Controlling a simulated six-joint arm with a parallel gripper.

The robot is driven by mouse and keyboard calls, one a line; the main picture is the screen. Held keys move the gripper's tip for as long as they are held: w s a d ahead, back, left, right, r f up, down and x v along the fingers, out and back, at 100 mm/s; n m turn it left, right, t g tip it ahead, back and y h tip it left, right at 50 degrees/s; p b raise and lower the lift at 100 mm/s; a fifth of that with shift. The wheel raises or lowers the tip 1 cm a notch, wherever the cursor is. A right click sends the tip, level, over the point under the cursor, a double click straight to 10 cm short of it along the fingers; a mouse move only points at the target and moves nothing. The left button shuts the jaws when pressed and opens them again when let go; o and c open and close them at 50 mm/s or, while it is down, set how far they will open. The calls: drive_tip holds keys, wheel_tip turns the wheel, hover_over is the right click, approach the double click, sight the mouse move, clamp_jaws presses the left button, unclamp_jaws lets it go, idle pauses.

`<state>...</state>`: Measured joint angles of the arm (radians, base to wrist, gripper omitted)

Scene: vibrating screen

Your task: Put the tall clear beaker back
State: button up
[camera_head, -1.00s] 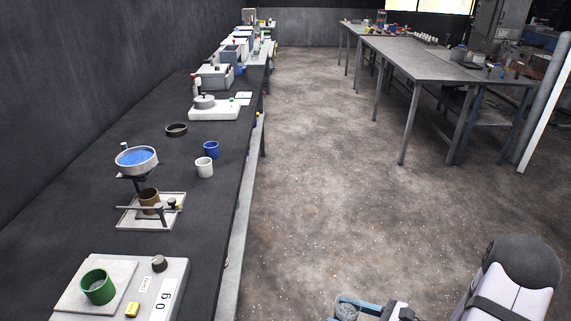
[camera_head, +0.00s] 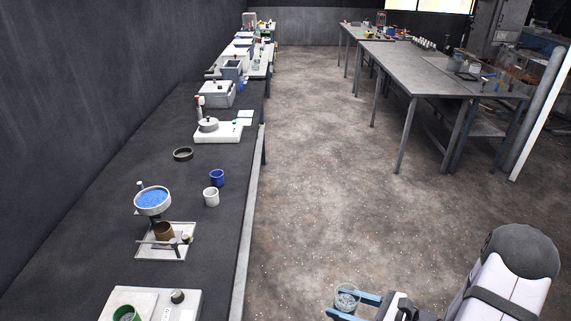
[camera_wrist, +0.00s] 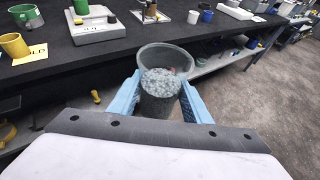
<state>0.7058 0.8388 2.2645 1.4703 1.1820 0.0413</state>
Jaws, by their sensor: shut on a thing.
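The tall clear beaker (camera_wrist: 160,90) stands between the two blue fingers of my gripper (camera_wrist: 161,98) in the wrist view. It looks upright and holds grey-white granular material. The fingers are shut on its sides. In the head view the beaker (camera_head: 346,297) and my gripper (camera_head: 357,302) are at the bottom, over the open floor to the right of the long dark bench (camera_head: 215,240). The lower part of the beaker is partly hidden by my gripper in the wrist view.
A scale (camera_head: 152,302) with a green cup (camera_head: 127,314) sits at the bench's near end. Beyond it are a stand with a blue-filled pan (camera_head: 152,201), a white cup (camera_head: 211,197) and a blue cup (camera_head: 217,177). A grey table (camera_head: 425,68) stands across the floor. The aisle is clear.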

drive_tip(key=shift+r+p, duration=1.15)
drive_tip(key=shift+r, duration=0.6)
